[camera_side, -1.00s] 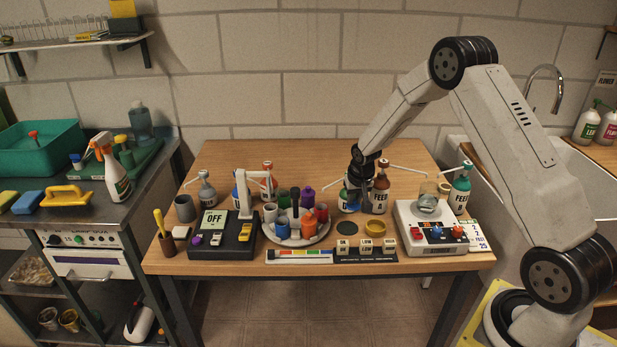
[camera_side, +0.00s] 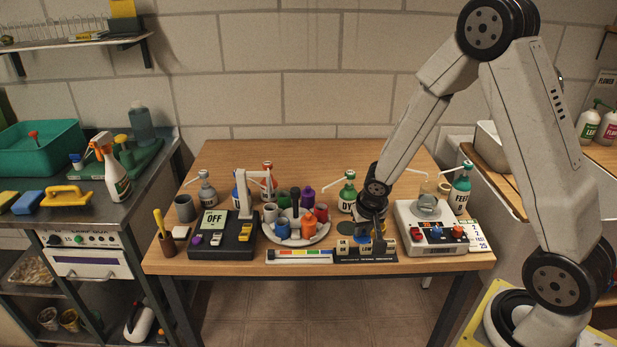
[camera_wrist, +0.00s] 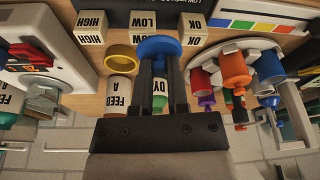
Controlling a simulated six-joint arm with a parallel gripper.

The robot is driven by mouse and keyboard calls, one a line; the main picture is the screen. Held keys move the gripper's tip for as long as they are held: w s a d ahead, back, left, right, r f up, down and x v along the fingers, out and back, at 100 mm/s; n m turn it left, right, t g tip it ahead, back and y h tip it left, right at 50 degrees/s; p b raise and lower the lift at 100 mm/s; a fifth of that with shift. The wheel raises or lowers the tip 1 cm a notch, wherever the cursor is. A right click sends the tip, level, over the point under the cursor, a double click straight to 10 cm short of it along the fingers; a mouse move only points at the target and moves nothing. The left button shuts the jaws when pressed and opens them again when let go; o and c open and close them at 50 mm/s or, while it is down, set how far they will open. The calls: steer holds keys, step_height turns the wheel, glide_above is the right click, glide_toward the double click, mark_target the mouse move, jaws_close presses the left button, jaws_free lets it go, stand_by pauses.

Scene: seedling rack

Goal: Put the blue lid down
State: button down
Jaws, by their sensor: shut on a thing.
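In the wrist view the blue lid (camera_wrist: 158,46) is a flat round disc, held at the fingertips of my gripper (camera_wrist: 159,65). The fingers are shut on it. It lies close behind the row of lettered blocks; whether it touches the table cannot be told. In the side view my gripper (camera_side: 372,226) is low over the front right of the table, just behind the block row, and the lid is hard to make out there. The yellow ring (camera_wrist: 120,60) is beside the lid, to its left in the wrist view.
A dark green disc (camera_side: 350,229) lies just left of my gripper. The DYE bottle (camera_side: 347,192) stands behind. The white device (camera_side: 432,246) is close on the right. The round carousel (camera_side: 318,234) with coloured cups is on the left. Lettered blocks (camera_side: 365,247) line the front.

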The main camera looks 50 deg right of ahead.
mark_target(367, 242)
steer(key=shift+s+a, duration=1.65)
steer(key=shift+w+d+r+m, duration=0.1)
steer(key=shift+d+r+m, duration=0.3)
steer(key=shift+d, duration=0.1)
steer(key=s+d+r+m+g+h, duration=0.1)
steer(key=d+r+m, duration=0.4)
steer(key=m, duration=0.1)
steer(key=shift+r+m+g, duration=0.3)
steer(key=shift+r+m, duration=0.05)
steer(key=shift+m, duration=0.05)
steer(key=shift+d, duration=0.1)
